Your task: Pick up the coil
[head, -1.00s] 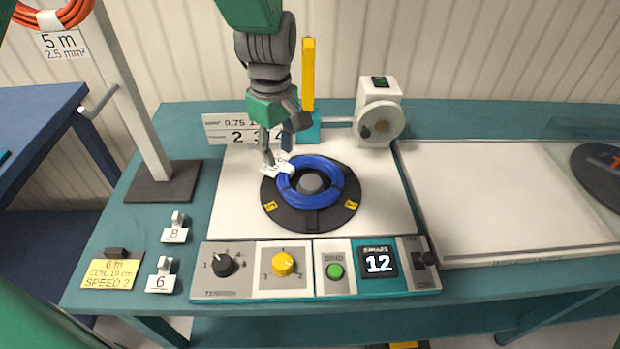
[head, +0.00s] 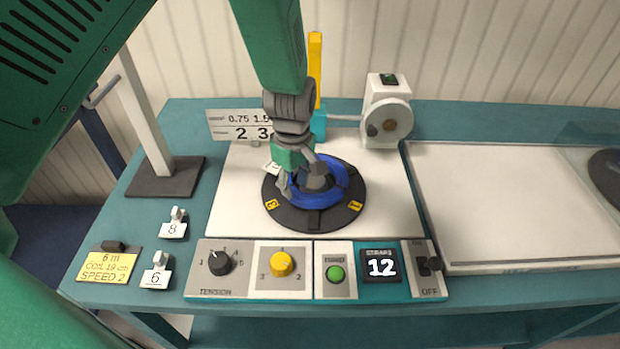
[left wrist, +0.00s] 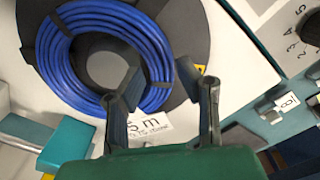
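The blue coil (head: 345,193) lies flat on the round black turntable (head: 318,219). My left gripper (head: 302,188) is down over the coil's left part and hides some of it. In the left wrist view the coil (left wrist: 80,88) circles a grey hub, and a white tag (left wrist: 152,127) marked "5 m" hangs at its edge. There my left gripper (left wrist: 165,72) has its two fingers apart, one on either side of the coil's ring. I cannot tell whether they touch it. My right gripper is not in view.
A control panel with a black knob (head: 219,262), a yellow knob (head: 281,263) and a display (head: 381,265) reading 12 runs along the front. A white motor unit (head: 388,110) and a yellow post (head: 315,72) stand behind. A pale tray (head: 480,254) lies to the right.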

